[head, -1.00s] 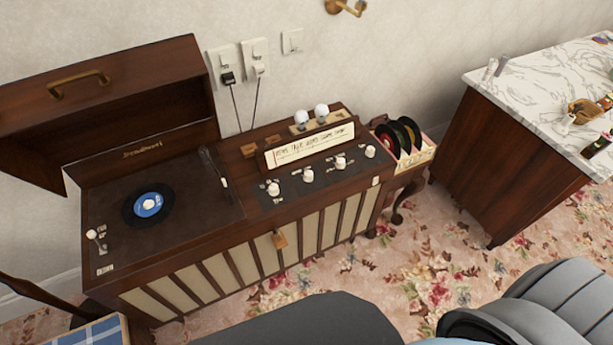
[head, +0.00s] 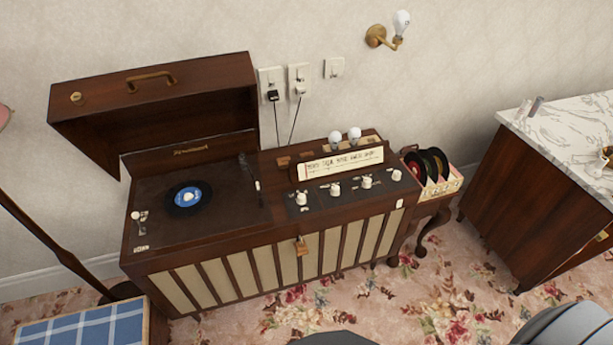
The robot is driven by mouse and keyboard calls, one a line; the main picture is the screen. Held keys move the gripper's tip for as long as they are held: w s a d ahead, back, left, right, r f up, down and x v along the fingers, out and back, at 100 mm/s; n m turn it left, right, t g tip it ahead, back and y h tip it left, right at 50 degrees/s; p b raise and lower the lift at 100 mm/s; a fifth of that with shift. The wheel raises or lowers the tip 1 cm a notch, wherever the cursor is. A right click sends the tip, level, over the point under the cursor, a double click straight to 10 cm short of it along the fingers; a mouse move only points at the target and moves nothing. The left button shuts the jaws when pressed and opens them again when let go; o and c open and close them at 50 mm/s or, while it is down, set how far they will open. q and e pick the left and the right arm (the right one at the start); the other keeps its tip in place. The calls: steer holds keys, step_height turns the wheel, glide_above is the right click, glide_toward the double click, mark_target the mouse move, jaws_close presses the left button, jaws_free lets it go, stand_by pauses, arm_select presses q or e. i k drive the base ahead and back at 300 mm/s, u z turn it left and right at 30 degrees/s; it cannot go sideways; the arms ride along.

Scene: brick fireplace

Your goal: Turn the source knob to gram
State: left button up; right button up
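The wooden radiogram (head: 165,255) stands against the wall with its lid open. Its dark control panel (head: 318,202) carries a row of white knobs: the leftmost knob (head: 301,198), a second knob (head: 335,189), a third knob (head: 367,181) and the rightmost knob (head: 396,175). The labels around them are too small to read, so I cannot tell which is the source knob or where it points. Neither of my grippers is in view; only grey parts of my own body show at the bottom edge.
A turntable with a blue-labelled record (head: 188,196) is on the radiogram's left. A record rack (head: 436,186) on a small table stands to its right, then a marble-topped cabinet (head: 570,125). A blue checked seat (head: 85,328) is at lower left. Floral carpet (head: 400,300) lies in front.

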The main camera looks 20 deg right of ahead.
mark_target(335, 192)
steer(key=z, duration=0.05)
steer(key=i, duration=1.3)
steer(key=z, duration=0.7)
